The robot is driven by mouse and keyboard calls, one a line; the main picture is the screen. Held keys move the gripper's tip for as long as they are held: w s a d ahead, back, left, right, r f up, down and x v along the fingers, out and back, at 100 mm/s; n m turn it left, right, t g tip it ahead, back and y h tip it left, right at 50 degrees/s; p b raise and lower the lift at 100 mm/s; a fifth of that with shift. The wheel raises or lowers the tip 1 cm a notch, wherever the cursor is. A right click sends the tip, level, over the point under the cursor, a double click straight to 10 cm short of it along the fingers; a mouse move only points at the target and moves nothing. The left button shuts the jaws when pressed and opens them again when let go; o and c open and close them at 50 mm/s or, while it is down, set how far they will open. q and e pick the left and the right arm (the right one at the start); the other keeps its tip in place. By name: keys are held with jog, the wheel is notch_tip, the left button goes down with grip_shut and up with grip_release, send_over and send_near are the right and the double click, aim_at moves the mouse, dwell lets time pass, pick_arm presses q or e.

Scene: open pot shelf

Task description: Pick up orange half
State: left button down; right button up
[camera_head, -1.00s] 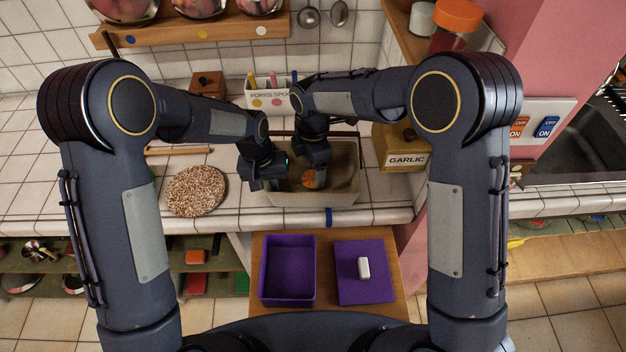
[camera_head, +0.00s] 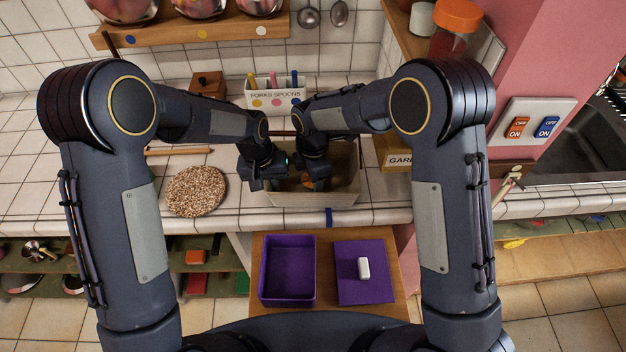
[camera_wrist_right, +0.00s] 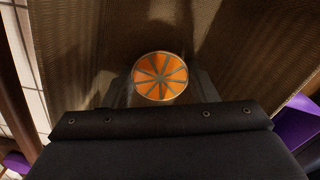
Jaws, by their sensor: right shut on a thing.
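The orange half (camera_wrist_right: 160,77) shows its cut face, with dark lines between its segments, in the right wrist view. In the head view a small part of the orange half (camera_head: 308,184) shows in the beige bin (camera_head: 345,190), mostly hidden by my right gripper. My right gripper (camera_head: 313,178) reaches down into the bin and is shut on the orange half. My left gripper (camera_head: 268,183) is at the left part of the bin, beside the right one. Its fingers are too small and dark to tell whether they are open.
A round speckled mat (camera_head: 196,192) lies left of the bin. A white forks-and-spoons holder (camera_head: 275,95) stands behind it, and a garlic box (camera_head: 394,158) to the right. A purple open box (camera_head: 287,272) and a purple lid (camera_head: 375,280) with a white block (camera_head: 363,268) are in front, lower down.

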jog(key=shift+r, duration=0.1)
notch_tip(320, 180, up, 10)
dwell(0.4)
pick_arm(q)
jog(key=c, duration=1.6)
grip_release()
jog(key=shift+o, duration=0.2)
notch_tip(320, 180, up, 12)
jog(key=a, duration=0.1)
jog(key=shift+a, duration=0.3)
pick_arm(e)
jog(key=shift+s, duration=0.1)
